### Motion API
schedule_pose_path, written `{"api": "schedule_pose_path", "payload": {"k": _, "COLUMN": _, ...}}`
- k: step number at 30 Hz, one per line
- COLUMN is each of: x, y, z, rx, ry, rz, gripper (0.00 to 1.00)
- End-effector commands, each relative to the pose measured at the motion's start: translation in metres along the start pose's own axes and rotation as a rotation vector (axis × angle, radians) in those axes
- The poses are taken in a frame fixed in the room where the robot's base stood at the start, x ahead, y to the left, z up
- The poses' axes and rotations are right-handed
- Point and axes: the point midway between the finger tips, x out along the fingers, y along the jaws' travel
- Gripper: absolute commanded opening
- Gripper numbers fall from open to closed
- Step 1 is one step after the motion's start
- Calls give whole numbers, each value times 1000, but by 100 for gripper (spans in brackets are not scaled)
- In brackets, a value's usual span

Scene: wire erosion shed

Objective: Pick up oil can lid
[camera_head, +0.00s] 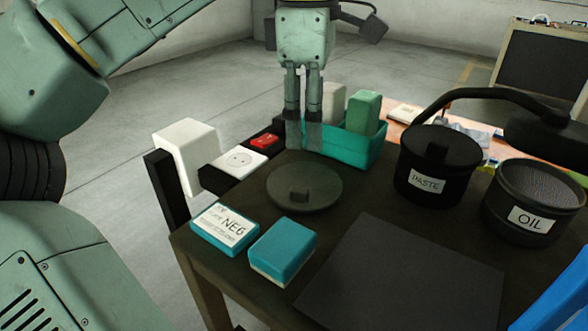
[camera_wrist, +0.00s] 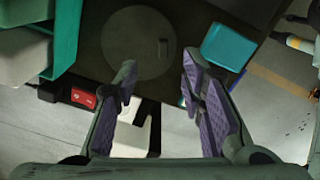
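The oil can lid is a dark, flat, round disc (camera_head: 282,187) with a small block knob, lying on the dark table top. It also shows in the wrist view (camera_wrist: 130,45), ahead of my fingertips, with its knob right of its middle. The oil can (camera_head: 535,222), labelled OIL, stands uncovered at the right of the table. My gripper (camera_head: 304,135) points down above the table's far left part, behind the lid in the head view. In the wrist view my gripper (camera_wrist: 158,70) has its fingers spread, with nothing between them. Nothing of the lid is hidden in the head view.
A lidded can labelled PASTE (camera_head: 425,185) stands right of the lid. A teal bin (camera_head: 370,152) with blocks is behind. A NEG box (camera_head: 222,228) and a teal block (camera_head: 283,248) lie in front. A dark flat mat (camera_head: 405,280) covers the front right.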

Motion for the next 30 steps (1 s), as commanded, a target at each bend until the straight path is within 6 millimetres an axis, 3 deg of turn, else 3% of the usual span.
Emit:
{"api": "schedule_pose_path", "payload": {"k": 10, "x": 44, "y": -2, "z": -7, "rx": -7, "ry": 23, "rz": -15, "gripper": 37}}
{"api": "schedule_pose_path", "payload": {"k": 17, "x": 61, "y": -3, "z": -7, "rx": -8, "ry": 23, "rz": -13, "gripper": 37}}
{"api": "schedule_pose_path", "payload": {"k": 24, "x": 96, "y": -5, "z": -11, "rx": -8, "ry": 22, "rz": -13, "gripper": 37}}
{"api": "schedule_pose_path", "payload": {"k": 30, "x": 107, "y": -5, "z": -10, "rx": -7, "ry": 20, "rz": -12, "gripper": 37}}
